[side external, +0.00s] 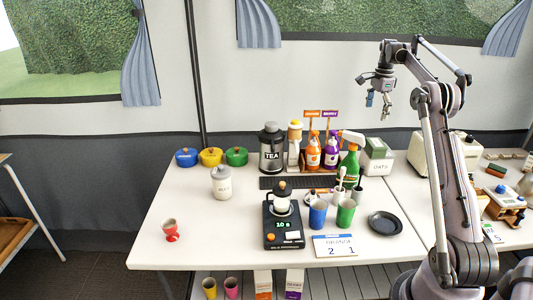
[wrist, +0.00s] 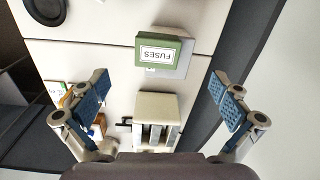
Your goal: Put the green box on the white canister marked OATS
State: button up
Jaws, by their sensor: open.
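The green box (side external: 377,145) appears to sit on top of the white canister marked OATS (side external: 379,168), at the back of the table beside the spray bottle. In the wrist view the green box (wrist: 163,52) shows a white FUSES label. The pale canister top (wrist: 184,66) shows past two of its edges, so the box looks off centre. My gripper (side external: 378,106) is high above the table, apart from both. In the wrist view my gripper (wrist: 160,105) has its blue-padded fingers spread wide, with nothing held between them.
A cream toaster (side external: 424,152) stands right of the canister. A green spray bottle (side external: 349,163) stands close on its left. A dark plate (side external: 385,223) lies in front. The table's left front is mostly clear.

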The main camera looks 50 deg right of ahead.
jog(key=w+a+r+n+t, duration=0.1)
jog(key=w+a+r+n, duration=0.2)
jog(key=a, duration=0.7)
jog(key=w+a+r+n+t+h, duration=0.1)
jog(key=a+r+n, duration=0.1)
jog(key=a+n, duration=0.5)
jog(key=w+a+r+n+t, duration=0.1)
jog(key=w+a+r+n, duration=0.15)
jog(key=a, duration=0.95)
jog(key=s+a+f+n+t, duration=0.1)
jog(key=s+a+f+n, duration=0.2)
jog(key=a, duration=0.4)
jog(key=s+a+f+n+t+y, duration=0.1)
jog(key=s+a+f+n, duration=0.2)
jog(key=s+a+n, duration=0.3)
jog(key=s+a+f+n+t, duration=0.2)
jog(key=s+a, duration=0.4)
jog(key=a, duration=0.3)
jog(key=shift+a+f+n, duration=0.3)
jog(key=shift+f+n, duration=0.6)
jog(key=shift+n, duration=0.25)
